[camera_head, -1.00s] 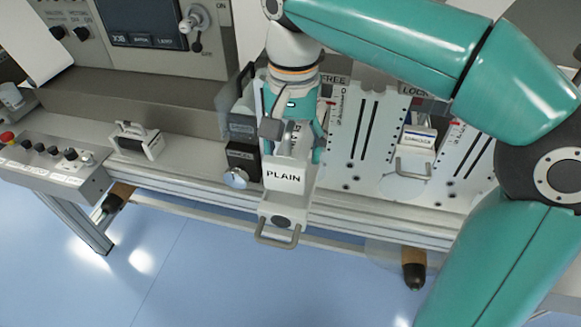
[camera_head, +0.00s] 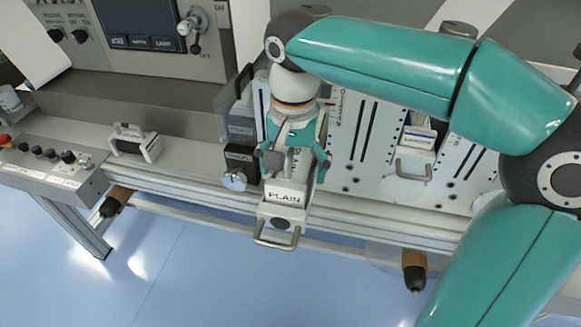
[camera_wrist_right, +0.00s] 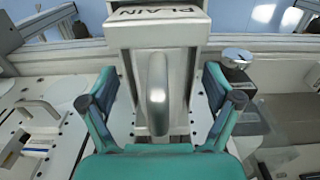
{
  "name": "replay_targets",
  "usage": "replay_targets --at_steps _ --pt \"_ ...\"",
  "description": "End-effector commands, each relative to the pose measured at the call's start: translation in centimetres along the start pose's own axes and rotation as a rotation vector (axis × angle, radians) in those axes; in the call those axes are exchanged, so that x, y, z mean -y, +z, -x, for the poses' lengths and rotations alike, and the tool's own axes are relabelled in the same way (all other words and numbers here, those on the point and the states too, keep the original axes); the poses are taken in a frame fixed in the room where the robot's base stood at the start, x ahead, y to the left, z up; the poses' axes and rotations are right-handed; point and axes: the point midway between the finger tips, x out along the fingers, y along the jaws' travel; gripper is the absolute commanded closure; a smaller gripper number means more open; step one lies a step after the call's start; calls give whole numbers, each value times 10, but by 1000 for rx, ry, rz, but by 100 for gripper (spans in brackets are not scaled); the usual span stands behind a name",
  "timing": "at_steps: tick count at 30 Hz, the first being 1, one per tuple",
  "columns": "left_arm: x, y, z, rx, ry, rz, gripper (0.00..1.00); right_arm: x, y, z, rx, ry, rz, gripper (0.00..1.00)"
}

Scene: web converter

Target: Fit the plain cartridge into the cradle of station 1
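The white plain cartridge (camera_head: 287,197), labelled PLAIN, is low under my right gripper in the head view. It sits just behind a white front with a round dark spot and a loop handle (camera_head: 275,240), apparently the station 1 cradle; the joint is too small to judge seating. In the right wrist view the cartridge (camera_wrist_right: 160,33) has an upright grip (camera_wrist_right: 157,95) in the middle. My right gripper (camera_head: 296,163) is open, its fingers on either side of the grip with gaps on both sides. My left gripper is not in view.
A black block with a silver knob (camera_head: 236,180) is close left of the cartridge. A second station holds another cartridge (camera_head: 419,137) to the right. A white handled unit (camera_head: 135,145) stands on the ledge at left, beside a control box (camera_head: 55,170).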

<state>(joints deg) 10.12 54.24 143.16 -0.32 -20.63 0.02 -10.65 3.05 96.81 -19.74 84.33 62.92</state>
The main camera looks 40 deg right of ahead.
Motion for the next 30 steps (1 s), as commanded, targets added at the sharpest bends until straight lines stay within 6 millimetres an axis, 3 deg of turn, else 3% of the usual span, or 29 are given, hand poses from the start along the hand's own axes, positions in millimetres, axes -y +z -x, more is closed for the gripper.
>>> replay_targets --at_steps 9,14,30 --pt "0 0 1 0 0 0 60 0 0 1 0 0 0 7" --pt "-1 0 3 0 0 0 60 0 0 12 -1 -2 0 7" --pt "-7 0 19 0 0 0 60 1 0 109 -1 -1 0 7"
